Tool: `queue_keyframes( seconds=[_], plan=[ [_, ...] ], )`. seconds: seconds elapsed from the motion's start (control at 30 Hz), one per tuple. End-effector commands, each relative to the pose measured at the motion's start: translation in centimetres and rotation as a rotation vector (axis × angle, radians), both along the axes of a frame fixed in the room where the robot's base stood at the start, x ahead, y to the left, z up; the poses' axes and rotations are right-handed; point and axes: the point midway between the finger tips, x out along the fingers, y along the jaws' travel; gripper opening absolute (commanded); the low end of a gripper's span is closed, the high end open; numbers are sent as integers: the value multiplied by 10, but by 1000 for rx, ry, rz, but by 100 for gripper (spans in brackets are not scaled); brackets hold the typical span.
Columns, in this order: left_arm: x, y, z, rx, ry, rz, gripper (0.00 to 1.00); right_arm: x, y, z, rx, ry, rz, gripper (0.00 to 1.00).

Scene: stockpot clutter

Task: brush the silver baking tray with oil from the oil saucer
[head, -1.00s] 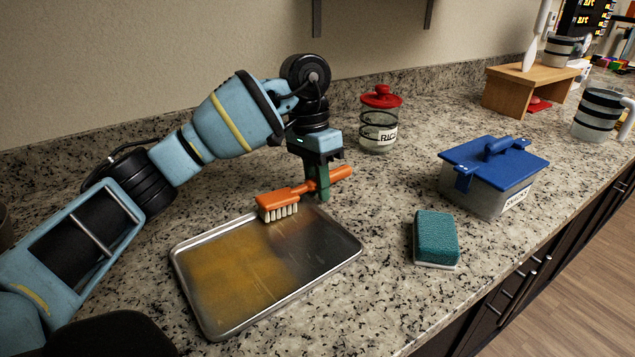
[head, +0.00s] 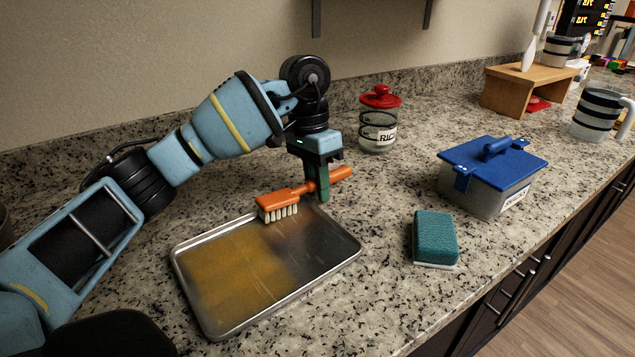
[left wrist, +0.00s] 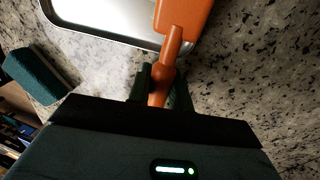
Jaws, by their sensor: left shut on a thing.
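The silver baking tray (head: 318,251) lies flat on the granite counter. Its left and middle part carries a yellow-brown oily film; its right part looks bare grey metal. My left gripper (head: 321,196) is shut on the handle of an orange brush (head: 284,199) with pale bristles. The brush is held over the tray's far edge, bristles down; I cannot tell whether they touch the tray. In the left wrist view the orange brush (left wrist: 182,18) runs up from the fingers over the rim of the tray (left wrist: 110,18). No oil saucer can be made out. My right gripper is not in view.
A green sponge (head: 435,238) lies right of the tray. A clear box with a blue lid (head: 494,162) and a rice jar with a red lid (head: 379,125) stand farther back. A wooden stand (head: 515,92) and a striped pitcher (head: 596,112) are at the far right.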

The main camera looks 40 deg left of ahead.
Motion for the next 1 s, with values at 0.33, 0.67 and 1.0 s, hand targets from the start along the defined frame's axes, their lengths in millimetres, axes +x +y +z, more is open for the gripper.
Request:
queue_keyframes(
  seconds=[0.33, 0.67, 1.0],
  plan=[
    [0, 0, -1, 0, 0, 0, 0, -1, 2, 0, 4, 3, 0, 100],
    [-1, -19, -1, 0, -1, -4, 0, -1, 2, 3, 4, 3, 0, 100],
    [-4, -54, -2, -1, 2, -3, 0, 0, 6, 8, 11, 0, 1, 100]
  ],
)
